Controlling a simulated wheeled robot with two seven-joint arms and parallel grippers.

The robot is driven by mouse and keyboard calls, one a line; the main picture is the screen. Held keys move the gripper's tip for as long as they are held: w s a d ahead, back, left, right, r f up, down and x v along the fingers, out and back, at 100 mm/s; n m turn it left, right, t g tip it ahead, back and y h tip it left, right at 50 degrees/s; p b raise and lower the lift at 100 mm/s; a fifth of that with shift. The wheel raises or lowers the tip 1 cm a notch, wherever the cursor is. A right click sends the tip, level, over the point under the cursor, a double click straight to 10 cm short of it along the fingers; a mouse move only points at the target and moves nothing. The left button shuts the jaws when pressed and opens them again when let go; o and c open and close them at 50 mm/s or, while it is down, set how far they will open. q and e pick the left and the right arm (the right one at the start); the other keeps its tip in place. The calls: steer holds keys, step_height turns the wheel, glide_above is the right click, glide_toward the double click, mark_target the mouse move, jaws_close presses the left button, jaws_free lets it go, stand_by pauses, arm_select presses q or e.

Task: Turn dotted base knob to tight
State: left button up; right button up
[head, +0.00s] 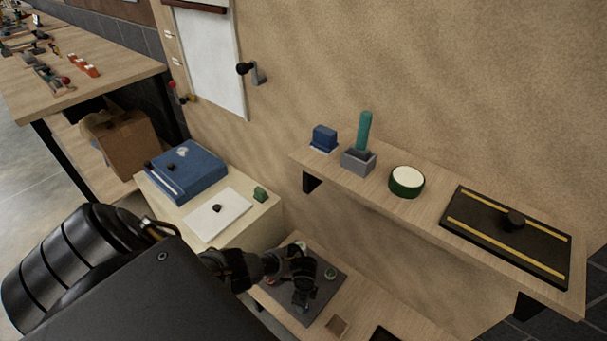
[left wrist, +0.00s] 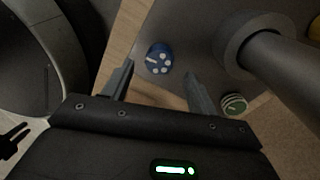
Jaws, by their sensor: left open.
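The dotted knob (left wrist: 158,58) is blue with white dots and a white line mark. In the left wrist view it sits on a grey base plate (left wrist: 190,28), just past and between my fingertips; I cannot tell if they touch it. My left gripper (left wrist: 160,73) is open with nothing visible gripped. In the head view my left gripper (head: 304,292) is over the grey plate (head: 312,311) on the low shelf and covers part of it. A green striped knob (left wrist: 233,104) lies right of my right finger; it also shows in the head view (head: 330,273). My right gripper is out of view.
A thick grey post (left wrist: 285,65) with a ring foot stands close to the right finger. An upper shelf (head: 440,215) juts from the wall, holding a black panel (head: 470,222) and a green-rimmed round piece (head: 407,181). A cabinet with a blue box (head: 190,178) stands left.

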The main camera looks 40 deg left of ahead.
arm_select(q)
step_height(320, 180, up, 7)
steer(key=p, duration=0.2)
arm_select(e)
steer(key=shift+s+a+r, duration=0.2)
steer(key=shift+a+r, duration=0.5)
steer(key=shift+r, duration=0.05)
steer(key=shift+s+a+r, duration=0.15)
steer(key=shift+a+r, duration=0.5)
steer(key=shift+r, duration=0.1)
arm_select(q)
steer(key=shift+w+a+f, duration=0.1)
steer(key=s+d+f+n+h, duration=0.1)
steer(key=s+d+f+n, duration=0.15)
steer(key=s+f, duration=0.35)
steer(key=s+d+f+n+h, duration=0.15)
steer(key=s+f+n, duration=0.25)
steer(key=s, duration=0.4)
steer(key=s+a+f+n+t+y, duration=0.1)
steer(key=s+f+n, duration=0.1)
steer(key=s, duration=0.7)
steer(key=s+a+f+n+y, duration=0.1)
steer(key=s+f+n+y, duration=0.1)
steer(key=s, duration=0.8)
steer(key=shift+a+f+n+t+p, duration=0.35)
steer(key=shift+f+n, duration=0.2)
steer(key=shift+f, duration=0.25)
